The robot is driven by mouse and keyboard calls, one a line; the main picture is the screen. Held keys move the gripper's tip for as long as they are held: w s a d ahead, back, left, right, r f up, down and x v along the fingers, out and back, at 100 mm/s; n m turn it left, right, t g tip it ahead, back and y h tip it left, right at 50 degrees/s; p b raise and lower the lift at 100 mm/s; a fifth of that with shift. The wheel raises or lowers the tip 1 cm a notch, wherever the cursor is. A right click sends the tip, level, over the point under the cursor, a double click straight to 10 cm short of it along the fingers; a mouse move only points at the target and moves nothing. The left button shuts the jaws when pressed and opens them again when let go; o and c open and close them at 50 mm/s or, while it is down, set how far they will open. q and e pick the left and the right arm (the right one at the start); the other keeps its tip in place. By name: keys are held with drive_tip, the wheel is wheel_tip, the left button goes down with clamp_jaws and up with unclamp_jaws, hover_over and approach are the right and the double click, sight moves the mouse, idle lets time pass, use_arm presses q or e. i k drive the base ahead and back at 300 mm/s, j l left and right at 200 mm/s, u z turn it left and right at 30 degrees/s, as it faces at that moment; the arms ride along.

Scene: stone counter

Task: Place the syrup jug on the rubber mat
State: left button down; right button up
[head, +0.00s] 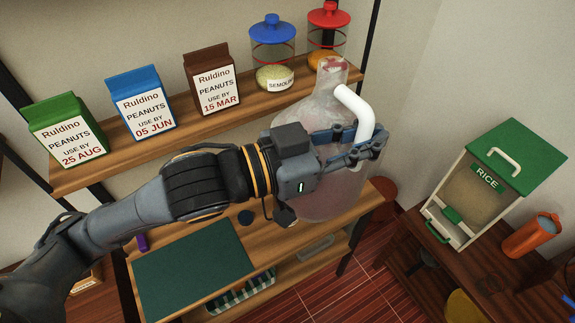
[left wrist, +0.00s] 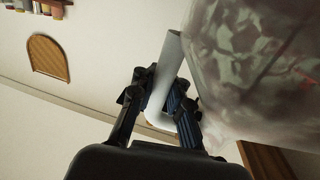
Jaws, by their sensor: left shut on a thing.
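The syrup jug, a large cloudy, see-through bottle (head: 315,185) with a white handle (head: 355,112), is upright in the head view. My left gripper (head: 362,146) is shut on the handle and holds the jug in front of the wooden shelf unit. In the left wrist view, my left gripper (left wrist: 160,98) has its fingers on either side of the white handle (left wrist: 166,72), with the jug's body (left wrist: 260,65) filling the right. The dark green rubber mat (head: 193,262) lies flat on the lower shelf, left of the jug and partly below my arm. Its visible surface is bare.
Above the mat, a shelf (head: 150,143) bears green (head: 68,132), blue (head: 141,103) and brown (head: 212,78) peanut cartons and two lidded jars (head: 273,55). A rice dispenser (head: 492,185) and an orange cup (head: 530,236) stand on a dark table at right.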

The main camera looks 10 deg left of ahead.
sight(192, 266)
drive_tip(key=k, duration=1)
